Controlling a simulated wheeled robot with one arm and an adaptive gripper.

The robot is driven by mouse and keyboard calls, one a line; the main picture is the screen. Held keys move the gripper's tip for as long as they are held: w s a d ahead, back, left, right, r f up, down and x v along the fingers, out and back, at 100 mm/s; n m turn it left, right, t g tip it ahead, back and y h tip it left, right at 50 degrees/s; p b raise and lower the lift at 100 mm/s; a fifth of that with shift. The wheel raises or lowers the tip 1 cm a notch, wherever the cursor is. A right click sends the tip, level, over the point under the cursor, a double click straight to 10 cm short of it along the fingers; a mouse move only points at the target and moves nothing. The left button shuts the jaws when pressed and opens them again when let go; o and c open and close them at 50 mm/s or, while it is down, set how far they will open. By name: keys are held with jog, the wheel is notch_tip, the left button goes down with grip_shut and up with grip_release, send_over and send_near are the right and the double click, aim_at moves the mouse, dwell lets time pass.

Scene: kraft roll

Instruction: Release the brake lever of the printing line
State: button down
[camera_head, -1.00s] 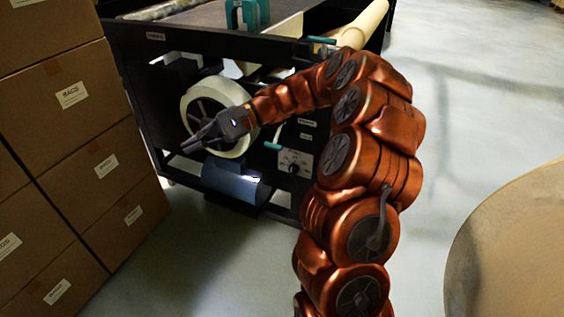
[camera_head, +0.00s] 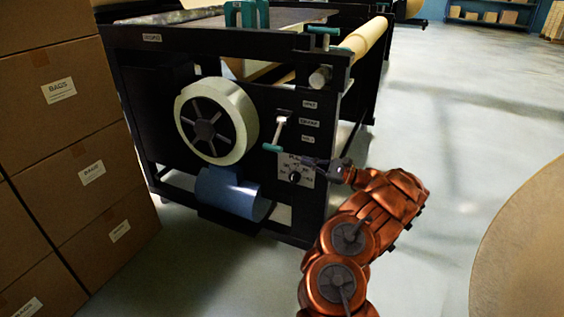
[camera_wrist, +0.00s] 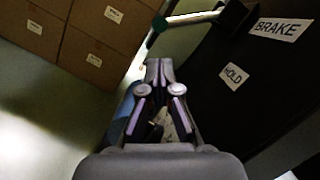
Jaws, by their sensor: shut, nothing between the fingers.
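The brake lever (camera_head: 277,135) is on the black end panel of the printing line. Its pale rod slants down and a little left from a dark pivot to a teal grip. In the wrist view the lever (camera_wrist: 192,18) shows at the top, beside the white BRAKE label (camera_wrist: 280,28) and the HOLD label (camera_wrist: 234,76). My gripper (camera_head: 310,162) is right of and slightly below the teal grip, in front of the dial plate, apparently not touching the lever. In the wrist view the fingers (camera_wrist: 158,70) are together, with nothing between them.
Another teal handle (camera_head: 322,30) is on the frame's top corner. Stacked cartons (camera_head: 75,150) stand at left. Open floor (camera_head: 440,130) lies right.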

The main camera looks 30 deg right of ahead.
aim_at(276, 137)
jog(key=shift+s+d+f, duration=0.2)
jog(key=shift+d+f, duration=0.15)
jog(key=shift+d, duration=0.15)
jog(key=shift+a, duration=0.1)
jog(key=b+x, duration=0.3)
jog(key=x, duration=0.7)
jog(key=shift+a+r+m+h+p, duration=0.2)
jog(key=shift+m+h+p, duration=0.1)
jog(key=shift+m+p, duration=0.3)
